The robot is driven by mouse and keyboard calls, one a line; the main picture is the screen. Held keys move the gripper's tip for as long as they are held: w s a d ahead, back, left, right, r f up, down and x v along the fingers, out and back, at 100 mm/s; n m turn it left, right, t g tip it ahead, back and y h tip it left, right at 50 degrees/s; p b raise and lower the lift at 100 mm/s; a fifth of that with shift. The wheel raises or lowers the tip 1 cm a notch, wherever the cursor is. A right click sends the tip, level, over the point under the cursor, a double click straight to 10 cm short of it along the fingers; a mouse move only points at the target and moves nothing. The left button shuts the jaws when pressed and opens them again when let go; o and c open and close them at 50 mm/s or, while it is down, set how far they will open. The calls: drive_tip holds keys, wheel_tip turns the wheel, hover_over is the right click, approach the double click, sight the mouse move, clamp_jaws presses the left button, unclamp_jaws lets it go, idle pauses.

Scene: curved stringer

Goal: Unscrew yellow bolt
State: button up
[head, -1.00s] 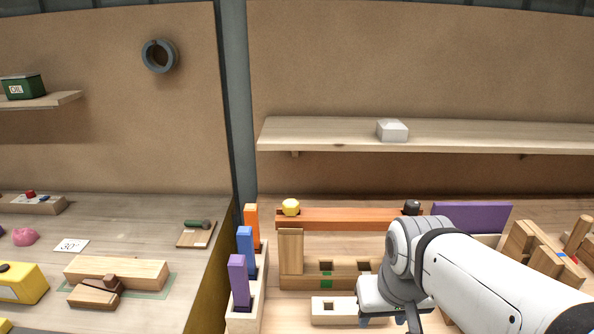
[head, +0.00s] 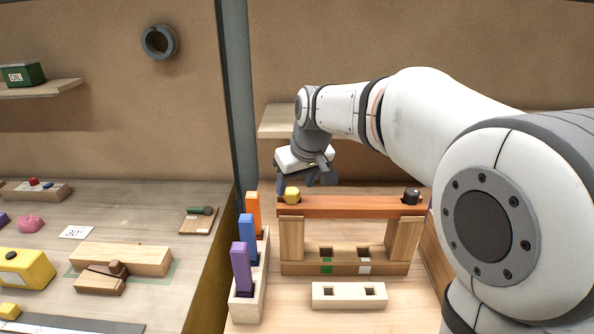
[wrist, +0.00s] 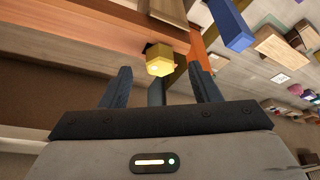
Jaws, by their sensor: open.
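The yellow bolt (head: 292,195) has a faceted head and sits at the left end of an orange-brown beam (head: 345,207). In the wrist view the yellow bolt (wrist: 160,62) shows ahead of my gripper, roughly between the two dark fingers. My gripper (head: 309,182) is open and empty, just above and behind the bolt head, its fingers pointing down. In the wrist view my gripper (wrist: 160,90) shows its fingers spread apart; whether they touch the bolt cannot be told. A black bolt (head: 411,196) sits at the beam's right end.
Wooden posts (head: 403,238) hold the beam over a slotted base (head: 345,268). A pale two-hole block (head: 349,295) lies in front. A rack with orange, blue and purple pegs (head: 241,268) stands close on the left. A shelf (head: 275,122) is behind my arm.

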sight(295, 191)
drive_tip(key=shift+x, duration=1.6)
drive_tip(key=c, duration=1.2)
drive_tip(key=n+y, duration=0.1)
drive_tip(key=n, duration=0.1)
drive_tip(key=n+g+b, duration=0.1)
drive_tip(key=n, duration=0.2)
drive_tip(key=shift+w+d+r+y, duration=0.1)
drive_tip(key=shift+w+d+y, duration=0.15)
drive_tip(key=shift+y, duration=0.15)
drive_tip(key=shift+w+r+n+g, duration=0.15)
drive_tip(key=shift+n+g, duration=0.35)
drive_tip(key=shift+n, duration=1.1)
